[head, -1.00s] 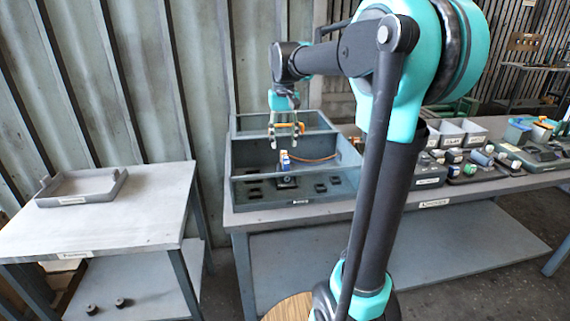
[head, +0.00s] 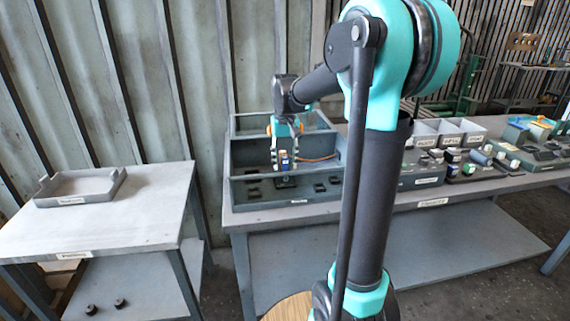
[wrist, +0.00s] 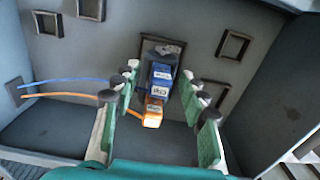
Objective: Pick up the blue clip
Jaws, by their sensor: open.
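The blue clip (wrist: 161,78) stands in a dark square holder (wrist: 176,44) on the floor of the grey housing, with a label on its face. An orange piece (wrist: 153,112) with its own label shows against its near end; I cannot tell if they are joined. My gripper (wrist: 160,72) is open, one pair of finger pads on each side of the clip, with a gap visible on both sides. In the head view my gripper (head: 284,163) points down over the clip (head: 284,166), which is small and partly covered by the fingers there.
The grey housing (head: 290,203) has walls around the clip and several square sockets in its floor. A blue and an orange wire (wrist: 66,95) run from the left wall. Bins (head: 448,130) and small parts lie right. A side table (head: 110,225) holds a tray (head: 80,200).

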